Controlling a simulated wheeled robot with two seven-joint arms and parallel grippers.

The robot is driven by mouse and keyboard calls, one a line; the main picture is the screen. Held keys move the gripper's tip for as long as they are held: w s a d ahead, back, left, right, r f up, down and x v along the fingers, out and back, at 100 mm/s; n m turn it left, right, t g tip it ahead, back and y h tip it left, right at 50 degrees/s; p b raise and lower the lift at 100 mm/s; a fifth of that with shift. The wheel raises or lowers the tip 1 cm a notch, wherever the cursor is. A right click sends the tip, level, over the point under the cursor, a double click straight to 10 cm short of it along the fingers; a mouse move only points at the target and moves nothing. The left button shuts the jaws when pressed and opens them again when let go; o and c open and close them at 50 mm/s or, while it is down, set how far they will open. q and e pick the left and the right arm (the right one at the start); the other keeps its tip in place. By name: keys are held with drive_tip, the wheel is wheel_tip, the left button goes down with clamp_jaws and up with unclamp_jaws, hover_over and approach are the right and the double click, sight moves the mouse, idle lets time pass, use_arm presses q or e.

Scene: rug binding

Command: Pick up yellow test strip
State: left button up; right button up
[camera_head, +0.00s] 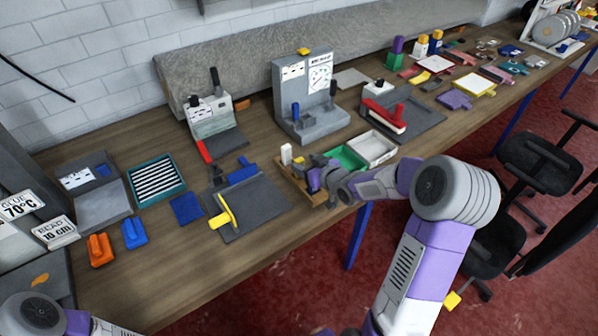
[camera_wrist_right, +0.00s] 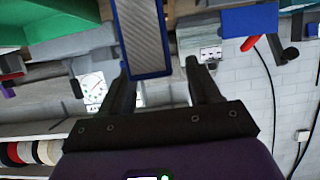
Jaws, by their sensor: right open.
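A yellow piece (camera_head: 222,214) with a long bar and a wider end lies on the dark grey mat (camera_head: 262,205) near the table's middle; I cannot tell whether it is the test strip. A small yellow bit (camera_head: 298,161) shows at the wooden tray (camera_head: 290,178), partly hidden. My right gripper (camera_head: 318,176) is over that tray, beside a purple piece. In the right wrist view its fingers (camera_wrist_right: 158,66) are apart, with a grey, blue-edged strip (camera_wrist_right: 143,35) showing between them; no yellow strip is between them. My left gripper is out of frame.
A green and white bin (camera_head: 372,147) stands just behind my right gripper. A grey upright machine (camera_head: 308,100) is behind it. Orange (camera_head: 99,250) and blue (camera_head: 134,232) blocks sit at the left front.

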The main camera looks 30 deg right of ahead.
drive_tip(key=shift+x, duration=1)
drive_tip(key=shift+c, duration=0.2)
clamp_jaws()
